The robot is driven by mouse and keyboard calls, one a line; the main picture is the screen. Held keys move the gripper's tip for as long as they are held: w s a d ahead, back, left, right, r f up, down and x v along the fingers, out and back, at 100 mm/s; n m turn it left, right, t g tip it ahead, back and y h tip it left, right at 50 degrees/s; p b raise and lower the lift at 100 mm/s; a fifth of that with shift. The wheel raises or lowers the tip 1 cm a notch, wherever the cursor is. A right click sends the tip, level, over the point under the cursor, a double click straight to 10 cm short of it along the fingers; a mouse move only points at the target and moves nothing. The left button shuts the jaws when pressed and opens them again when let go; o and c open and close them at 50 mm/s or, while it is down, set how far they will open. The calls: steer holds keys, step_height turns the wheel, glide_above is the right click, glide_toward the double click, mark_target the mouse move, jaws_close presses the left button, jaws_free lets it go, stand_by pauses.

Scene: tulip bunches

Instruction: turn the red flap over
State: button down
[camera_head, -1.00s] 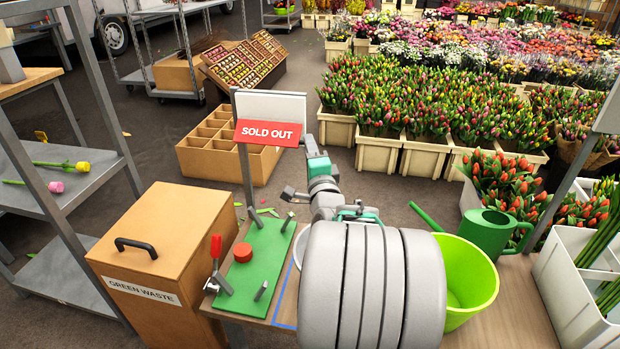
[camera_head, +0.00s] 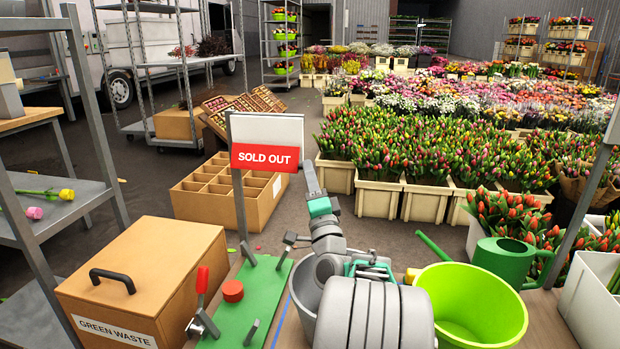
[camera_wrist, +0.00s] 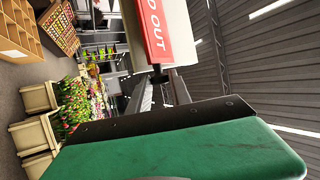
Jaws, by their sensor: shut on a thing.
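The red flap (camera_head: 264,158) bears the words SOLD OUT and covers the lower part of a white board (camera_head: 267,128) on a grey post (camera_head: 241,205). Its lettered face is toward the head camera. My gripper (camera_head: 304,168) is at the flap's right edge, shut on it; the contact itself is small and partly hidden in the head view. In the wrist view the red flap (camera_wrist: 155,28) and the white board (camera_wrist: 179,30) are just beyond my gripper (camera_wrist: 158,82), whose green and dark body fills the lower part.
A green base board (camera_head: 243,318) with a red knob (camera_head: 232,290) and a red-handled lever (camera_head: 202,285) lies below. A lime bucket (camera_head: 470,300) and a green watering can (camera_head: 498,260) stand right.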

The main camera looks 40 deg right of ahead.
steer(key=shift+r, duration=0.15)
steer(key=c, duration=1.2)
jaws_free()
steer(key=s+a, duration=0.2)
steer(key=s, duration=0.2)
steer(key=s+a, duration=0.2)
steer(key=s, duration=0.1)
steer(key=s+a, duration=0.1)
steer(key=s, duration=0.3)
steer(key=shift+s+a+f+p, duration=0.3)
steer(key=shift+s+a+f, duration=0.05)
steer(key=shift+a, duration=0.05)
